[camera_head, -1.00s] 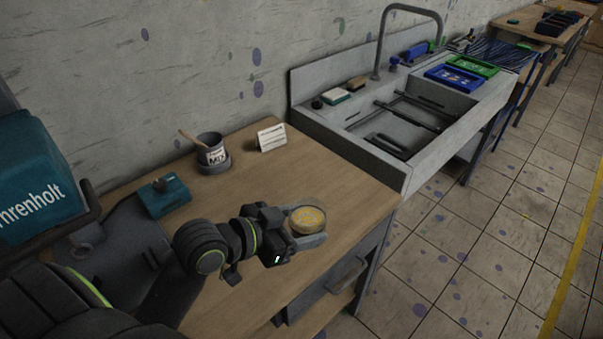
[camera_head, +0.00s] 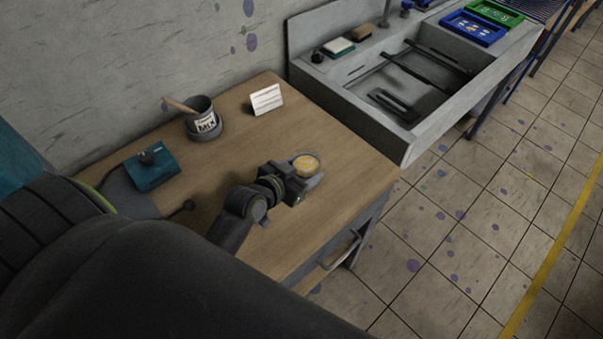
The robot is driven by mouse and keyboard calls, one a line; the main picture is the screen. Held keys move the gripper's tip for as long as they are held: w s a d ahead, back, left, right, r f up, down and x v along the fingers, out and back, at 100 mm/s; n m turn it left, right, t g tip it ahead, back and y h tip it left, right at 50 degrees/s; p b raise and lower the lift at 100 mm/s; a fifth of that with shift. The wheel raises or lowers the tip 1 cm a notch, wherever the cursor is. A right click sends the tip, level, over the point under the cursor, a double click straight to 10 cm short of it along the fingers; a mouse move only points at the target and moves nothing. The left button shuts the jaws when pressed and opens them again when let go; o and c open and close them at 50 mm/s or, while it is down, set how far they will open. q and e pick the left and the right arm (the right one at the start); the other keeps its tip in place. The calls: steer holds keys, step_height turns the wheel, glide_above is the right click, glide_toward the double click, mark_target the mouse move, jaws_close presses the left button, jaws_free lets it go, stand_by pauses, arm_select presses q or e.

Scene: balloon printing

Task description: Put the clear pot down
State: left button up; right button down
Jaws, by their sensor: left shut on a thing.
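The clear pot (camera_head: 306,165), with yellow-orange contents, is at my left gripper (camera_head: 301,176) over the right part of the wooden table (camera_head: 335,200). The left gripper's fingers are shut on the pot, one showing along its near side. Whether the pot touches the tabletop or hangs just above it, I cannot tell. My right gripper is not in view.
A grey pot marked MIX (camera_head: 200,118) with a wooden stick stands at the table's back. A white card (camera_head: 266,99) and a teal box (camera_head: 151,167) are also on the table. A sink (camera_head: 400,90) adjoins on the right. Bare wood surrounds the pot.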

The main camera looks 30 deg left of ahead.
arm_select(q)
steer(key=shift+f, duration=0.95)
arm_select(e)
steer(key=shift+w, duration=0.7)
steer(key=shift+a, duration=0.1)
